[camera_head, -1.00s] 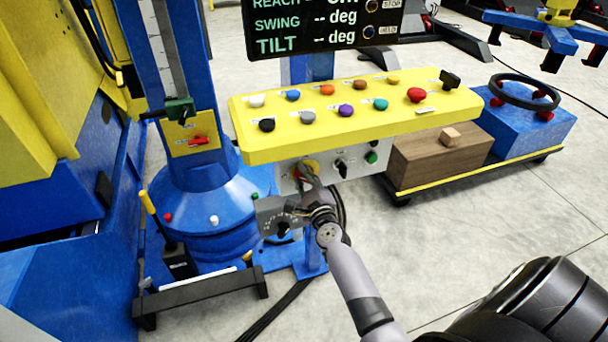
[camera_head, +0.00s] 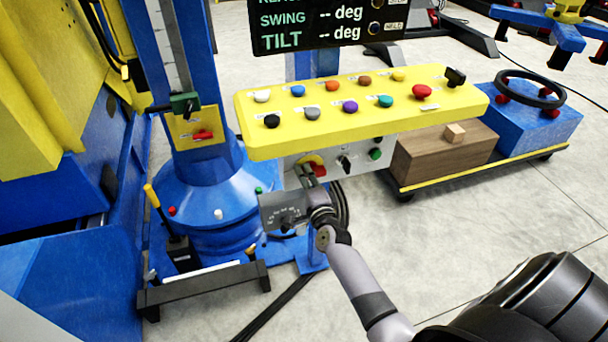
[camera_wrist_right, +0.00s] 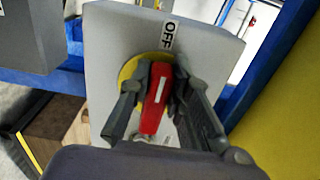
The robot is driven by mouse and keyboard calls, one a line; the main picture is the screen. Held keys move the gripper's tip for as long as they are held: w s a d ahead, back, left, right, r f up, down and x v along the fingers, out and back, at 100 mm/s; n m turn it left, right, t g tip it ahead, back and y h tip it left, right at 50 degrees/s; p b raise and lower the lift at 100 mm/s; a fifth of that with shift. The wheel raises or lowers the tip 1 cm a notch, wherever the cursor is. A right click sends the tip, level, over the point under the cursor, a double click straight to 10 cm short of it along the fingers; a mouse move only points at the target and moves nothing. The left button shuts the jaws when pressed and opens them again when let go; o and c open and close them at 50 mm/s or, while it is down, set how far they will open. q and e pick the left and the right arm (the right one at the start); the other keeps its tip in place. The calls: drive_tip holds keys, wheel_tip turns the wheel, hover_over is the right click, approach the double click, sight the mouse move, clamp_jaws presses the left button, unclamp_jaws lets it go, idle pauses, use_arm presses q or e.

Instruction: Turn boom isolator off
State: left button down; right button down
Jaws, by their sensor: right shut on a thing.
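The boom isolator is a red handle (camera_wrist_right: 155,98) on a yellow disc (camera_wrist_right: 131,68), on a grey panel face. In the wrist view the handle's white stripe points up, roughly toward the OFF label (camera_wrist_right: 169,37). In the head view its red part (camera_head: 318,170) shows under the yellow console, partly hidden by my gripper. My right gripper (camera_wrist_right: 152,92) has one finger on each side of the handle and is shut on it. It also shows in the head view (camera_head: 305,174). My left gripper is not in view.
The yellow console (camera_head: 360,115) with several coloured buttons overhangs the panel. A black knob (camera_head: 345,163) and a green button (camera_head: 376,154) sit right of the isolator.

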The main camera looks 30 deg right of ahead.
idle(0.5)
drive_tip(key=c, duration=1.5)
unclamp_jaws()
drive_tip(key=v, duration=1.2)
drive_tip(key=shift+f, duration=0.1)
